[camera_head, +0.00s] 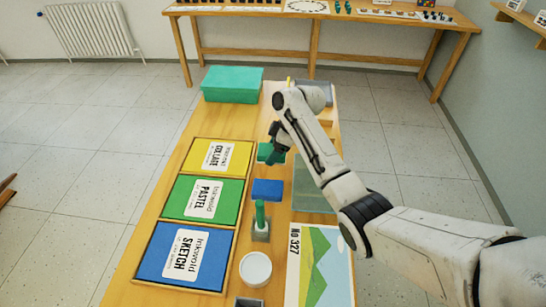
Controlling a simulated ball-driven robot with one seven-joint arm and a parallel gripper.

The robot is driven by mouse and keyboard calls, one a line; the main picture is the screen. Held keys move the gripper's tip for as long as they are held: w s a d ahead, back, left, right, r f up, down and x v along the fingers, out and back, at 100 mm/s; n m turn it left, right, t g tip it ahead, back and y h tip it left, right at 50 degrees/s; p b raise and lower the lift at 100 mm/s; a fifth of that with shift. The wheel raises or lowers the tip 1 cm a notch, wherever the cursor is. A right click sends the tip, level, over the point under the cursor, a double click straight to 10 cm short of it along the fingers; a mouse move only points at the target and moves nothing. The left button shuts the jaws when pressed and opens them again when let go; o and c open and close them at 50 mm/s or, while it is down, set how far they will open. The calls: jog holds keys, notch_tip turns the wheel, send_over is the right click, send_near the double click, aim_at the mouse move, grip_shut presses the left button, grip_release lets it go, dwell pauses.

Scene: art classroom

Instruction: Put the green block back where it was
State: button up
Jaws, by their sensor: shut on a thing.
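A dark green block (264,152) is at the middle of the wooden table (172,185), beyond a blue block (267,190). My gripper (272,157) reaches down to the green block from the right and is shut on it. The fingers and arm cover part of the block, and I cannot tell whether it touches the table. An upright green peg (260,214) stands in a grey base just in front of the blue block.
Yellow (207,157), green (188,198) and blue (160,256) flat boxes line the table's left side. A teal box (232,84) is at the far end. A white cup (255,269), a picture sheet (320,265) and a greenish panel (308,195) lie nearer or right.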

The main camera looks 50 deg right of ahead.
jog(key=shift+w+d+f, duration=0.1)
jog(key=shift+w+f, duration=0.05)
jog(key=shift+f, duration=1.65)
jog(key=o, duration=1.4)
jog(key=shift+f, duration=0.1)
jog(key=v, duration=1.2)
jog(key=shift+d, duration=0.1)
